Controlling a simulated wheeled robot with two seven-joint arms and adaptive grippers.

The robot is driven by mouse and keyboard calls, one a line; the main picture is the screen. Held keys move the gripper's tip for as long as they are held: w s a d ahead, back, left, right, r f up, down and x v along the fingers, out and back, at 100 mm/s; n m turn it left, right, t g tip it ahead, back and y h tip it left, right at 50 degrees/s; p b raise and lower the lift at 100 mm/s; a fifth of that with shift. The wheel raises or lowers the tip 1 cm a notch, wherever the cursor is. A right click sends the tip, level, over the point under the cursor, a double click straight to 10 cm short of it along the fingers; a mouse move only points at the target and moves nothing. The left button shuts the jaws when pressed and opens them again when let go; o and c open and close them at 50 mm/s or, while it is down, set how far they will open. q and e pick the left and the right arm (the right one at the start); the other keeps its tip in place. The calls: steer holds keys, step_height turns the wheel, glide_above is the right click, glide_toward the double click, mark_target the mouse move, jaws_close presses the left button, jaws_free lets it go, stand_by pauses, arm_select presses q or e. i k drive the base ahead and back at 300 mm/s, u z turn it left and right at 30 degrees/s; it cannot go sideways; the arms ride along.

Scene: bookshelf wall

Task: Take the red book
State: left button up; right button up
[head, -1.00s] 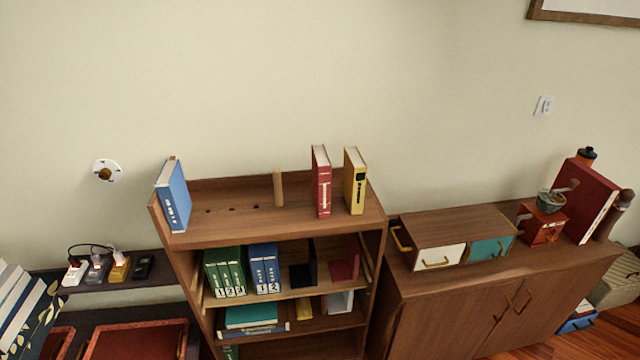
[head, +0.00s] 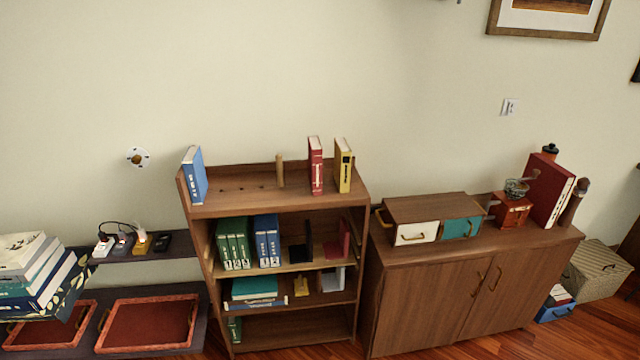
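A red book (head: 316,166) stands upright on the top board of the wooden bookshelf (head: 230,205), right of the middle. A yellow book (head: 343,166) stands just to its right, with a narrow gap between them. A blue book (head: 194,176) stands at the left end of the same board. Another, larger dark red book (head: 549,190) stands on the cabinet at the right. Neither of my grippers shows in the head view.
A wooden cabinet (head: 430,300) adjoins the shelf at right, carrying a small drawer box (head: 431,208) and a coffee grinder (head: 511,213). At left are a book stack (head: 35,275), red trays (head: 150,322) and a power strip (head: 150,243).

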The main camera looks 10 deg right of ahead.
mark_target(315, 149)
steer(key=z, duration=0.4)
steer(key=k, duration=0.2)
steer(key=u, duration=1.55)
steer(key=i, duration=1.5)
steer(key=z, duration=0.4)
